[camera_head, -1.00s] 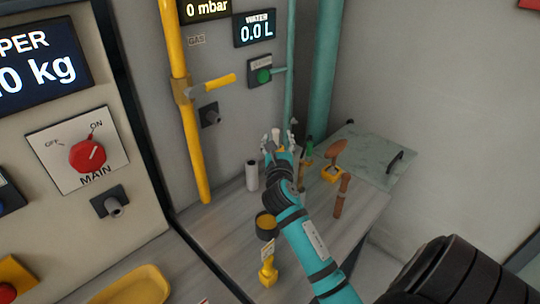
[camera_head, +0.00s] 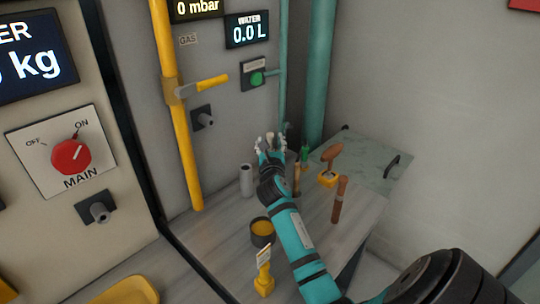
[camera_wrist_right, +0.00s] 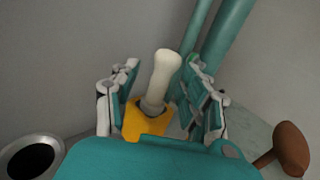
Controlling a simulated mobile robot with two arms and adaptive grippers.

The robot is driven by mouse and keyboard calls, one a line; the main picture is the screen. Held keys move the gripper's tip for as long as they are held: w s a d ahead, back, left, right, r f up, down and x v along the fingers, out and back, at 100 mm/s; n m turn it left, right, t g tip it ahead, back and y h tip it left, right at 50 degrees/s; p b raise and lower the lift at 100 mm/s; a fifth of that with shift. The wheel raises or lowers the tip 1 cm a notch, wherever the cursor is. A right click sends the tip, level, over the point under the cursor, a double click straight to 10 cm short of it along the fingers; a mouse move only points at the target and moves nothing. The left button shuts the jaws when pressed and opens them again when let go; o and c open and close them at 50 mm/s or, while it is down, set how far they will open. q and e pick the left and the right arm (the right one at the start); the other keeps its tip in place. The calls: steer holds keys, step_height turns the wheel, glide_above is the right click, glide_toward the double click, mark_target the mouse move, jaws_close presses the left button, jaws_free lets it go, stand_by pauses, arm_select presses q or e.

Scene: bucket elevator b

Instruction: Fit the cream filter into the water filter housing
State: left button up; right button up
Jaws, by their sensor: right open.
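The cream filter (camera_wrist_right: 160,82) is a pale, upright piece with a rounded, wider top; its foot is at a yellow holder (camera_wrist_right: 146,122). In the right wrist view it stands between the spread fingers of my right gripper (camera_wrist_right: 165,100), with a gap on each side. In the head view the right gripper (camera_head: 271,145) reaches over the back of the counter and hides most of the filter. A pale grey open-topped cylinder (camera_head: 246,181), possibly the water filter housing, stands left of it; its dark opening shows in the wrist view (camera_wrist_right: 32,160). My left gripper is out of view.
Wooden-handled tools (camera_head: 339,200) and a yellow holder (camera_head: 327,178) stand to the right. The yellow gas pipe (camera_head: 178,130) and teal pipe (camera_head: 317,80) rise behind.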

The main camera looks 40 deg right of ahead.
steer(key=shift+w+d, duration=0.2)
steer(key=shift+w, duration=0.05)
jaws_close()
steer(key=shift+f, duration=0.15)
stand_by(0.4)
